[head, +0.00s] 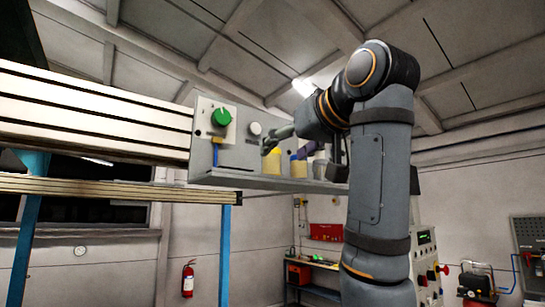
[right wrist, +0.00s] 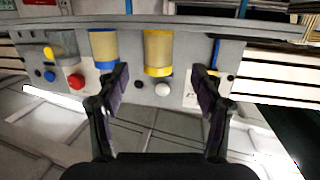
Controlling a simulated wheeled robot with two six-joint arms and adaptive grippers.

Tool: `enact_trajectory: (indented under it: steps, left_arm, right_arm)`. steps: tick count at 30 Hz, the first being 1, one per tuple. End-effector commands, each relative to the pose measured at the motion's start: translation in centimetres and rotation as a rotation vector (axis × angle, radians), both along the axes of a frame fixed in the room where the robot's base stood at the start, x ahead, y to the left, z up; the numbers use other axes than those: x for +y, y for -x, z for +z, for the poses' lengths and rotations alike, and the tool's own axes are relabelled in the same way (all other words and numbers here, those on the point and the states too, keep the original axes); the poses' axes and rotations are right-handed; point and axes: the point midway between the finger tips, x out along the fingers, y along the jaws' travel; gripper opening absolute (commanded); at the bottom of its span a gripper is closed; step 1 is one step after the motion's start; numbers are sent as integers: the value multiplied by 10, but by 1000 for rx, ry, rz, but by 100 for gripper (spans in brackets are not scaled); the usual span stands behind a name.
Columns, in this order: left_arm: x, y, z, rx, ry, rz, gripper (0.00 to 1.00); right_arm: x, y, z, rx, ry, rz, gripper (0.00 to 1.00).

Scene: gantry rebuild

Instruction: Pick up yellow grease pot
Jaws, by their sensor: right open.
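The yellow grease pot (right wrist: 158,54) stands on a grey shelf against its back panel. In the right wrist view, which shows the scene upside down, it lies beyond and between my fingertips. In the head view a yellow pot (head: 272,166) stands on the shelf beneath my right gripper's reach. My right gripper (right wrist: 160,82) is open, its two dark fingers spread with nothing between them; a gap to the pot appears to remain. My left gripper is not in view.
The shelf (head: 260,183) has a raised panel with a green knob (head: 221,117) and a white knob (head: 255,128). Pale beams (head: 90,110) run left.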

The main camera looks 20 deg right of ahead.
Motion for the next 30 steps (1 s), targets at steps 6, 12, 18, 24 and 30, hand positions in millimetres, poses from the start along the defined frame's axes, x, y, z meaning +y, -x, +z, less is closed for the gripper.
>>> enact_trajectory:
  steps: [6,12,18,24,30]
  left_arm:
    - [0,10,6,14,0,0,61]
    - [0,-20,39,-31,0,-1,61]
    - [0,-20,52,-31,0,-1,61]
    - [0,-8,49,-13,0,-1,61]
    - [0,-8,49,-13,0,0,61]
  right_arm:
    - [2,-14,-2,1,0,-1,67]
    - [4,-39,4,5,1,-1,67]
    - [7,-64,-4,2,-1,0,67]
    - [7,-66,-7,0,-1,0,67]
    - [7,-65,-7,0,-1,-1,45]
